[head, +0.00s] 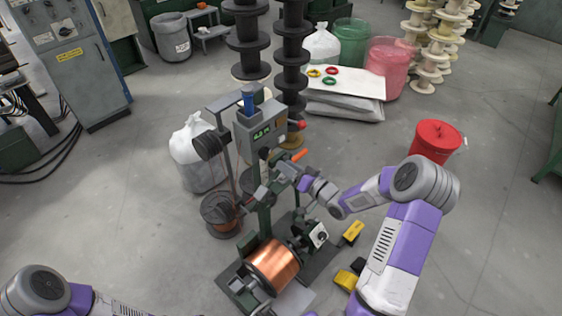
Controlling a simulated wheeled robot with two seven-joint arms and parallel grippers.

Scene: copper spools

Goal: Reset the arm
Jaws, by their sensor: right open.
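My right arm (408,238), purple and grey, comes in from the lower right. It bends at a high elbow and reaches left to the winding machine. An orange handle (299,155) shows just above the gripper. Part of my left arm (45,293) shows at the lower left corner; its gripper is out of view.
The winding machine's display box (262,130) rises behind my right gripper. A smaller dark spool (220,212) stands left of it. Yellow pedals (352,233) lie on the floor to the right. A red bin (436,140) stands beyond my right elbow.

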